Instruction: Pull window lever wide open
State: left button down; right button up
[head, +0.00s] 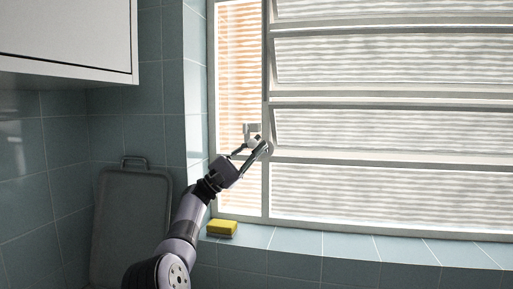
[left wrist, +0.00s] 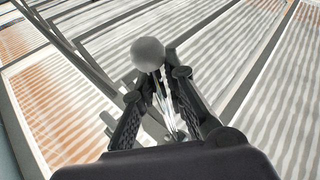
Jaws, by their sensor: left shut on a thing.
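The window lever shows best in the left wrist view, where its round grey knob (left wrist: 148,53) stands out just past my fingertips. Its thin metal rod runs down between the two fingers. My left gripper (head: 253,149) is at the window's left upright frame in the head view and is shut on the lever. The gripper hides most of the lever there. The window (head: 380,130) has several wide frosted panes stacked one above another, and the upper ones look tilted in their frames. My right gripper is not in view.
A yellow sponge (head: 222,227) lies on the tiled sill (head: 345,246) below my left arm. A grey tray (head: 130,225) leans against the tiled wall at the left. A white cabinet (head: 65,35) hangs at the upper left. The sill to the right is clear.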

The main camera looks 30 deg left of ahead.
pick_arm(q)
jog(key=c, duration=2)
grip_release()
jog(key=shift+c, duration=0.2)
jog(key=o, duration=0.3)
jog(key=shift+s+a, duration=0.1)
jog(key=shift+s, duration=0.15)
jog(key=shift+w, duration=0.1)
jog(key=v, duration=0.7)
jog(key=shift+a+f, duration=0.1)
jog(key=shift+f, duration=0.1)
